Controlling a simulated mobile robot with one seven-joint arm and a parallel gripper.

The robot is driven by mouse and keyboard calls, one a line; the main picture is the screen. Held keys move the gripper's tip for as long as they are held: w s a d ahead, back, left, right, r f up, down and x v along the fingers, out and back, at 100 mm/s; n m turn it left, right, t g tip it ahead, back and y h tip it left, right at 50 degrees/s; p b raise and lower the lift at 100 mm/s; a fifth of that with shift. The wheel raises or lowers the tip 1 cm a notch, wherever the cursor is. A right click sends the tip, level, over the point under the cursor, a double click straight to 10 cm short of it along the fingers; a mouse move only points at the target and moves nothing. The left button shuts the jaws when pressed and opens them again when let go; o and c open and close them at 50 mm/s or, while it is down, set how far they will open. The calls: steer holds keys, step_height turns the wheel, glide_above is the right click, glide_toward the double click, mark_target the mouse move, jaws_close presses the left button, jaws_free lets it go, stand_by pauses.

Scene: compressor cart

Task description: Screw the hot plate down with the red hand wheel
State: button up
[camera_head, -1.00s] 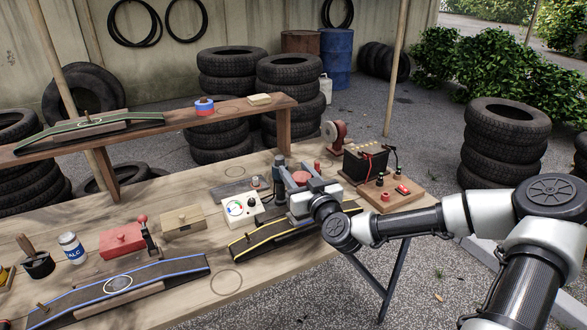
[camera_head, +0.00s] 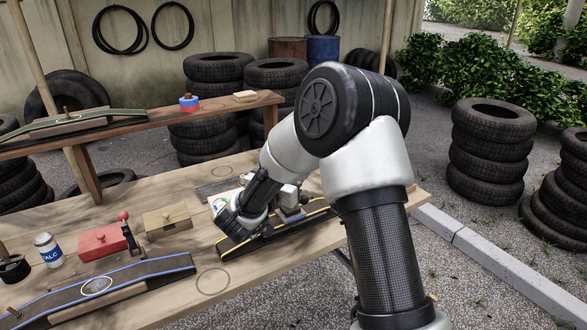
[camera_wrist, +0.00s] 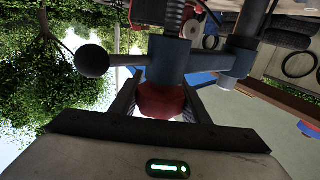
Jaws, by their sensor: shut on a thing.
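The red hand wheel (camera_wrist: 162,100) is between the two fingers of my gripper (camera_wrist: 160,108) in the wrist view, and the gripper is shut on it. In the head view my arm hides the wheel and most of the clamp. The clamp is at the yellow-edged black strip (camera_head: 235,246) on the bench. I cannot make out the hot plate itself or whether it touches the strip.
On the bench (camera_head: 213,283) stand a wooden box (camera_head: 172,220), a red box (camera_head: 100,242), a talc can (camera_head: 47,250) and a blue-edged strip (camera_head: 130,278). A raised shelf (camera_head: 225,106) runs behind. Tyre stacks (camera_head: 490,150) stand on the ground beyond the bench.

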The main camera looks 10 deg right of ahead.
steer(key=shift+s+d+f+m+g+h, duration=0.1)
steer(key=shift+s+d+m+g+h, duration=0.05)
steer(key=shift+m+g+h, duration=0.6)
steer(key=shift+s+d+m+g+h, duration=0.1)
steer(key=shift+s+m+g+h, duration=0.05)
steer(key=shift+m+g+h, duration=0.6)
steer(key=shift+c, duration=0.2)
steer(key=shift+o, duration=0.2)
steer(key=shift+d+f+g, duration=0.1)
steer(key=shift+g, duration=0.2)
steer(key=o, duration=1)
steer(key=shift+o, duration=0.2)
steer(key=p+v, duration=0.2)
steer(key=v, duration=1.5)
steer(key=shift+s, duration=0.2)
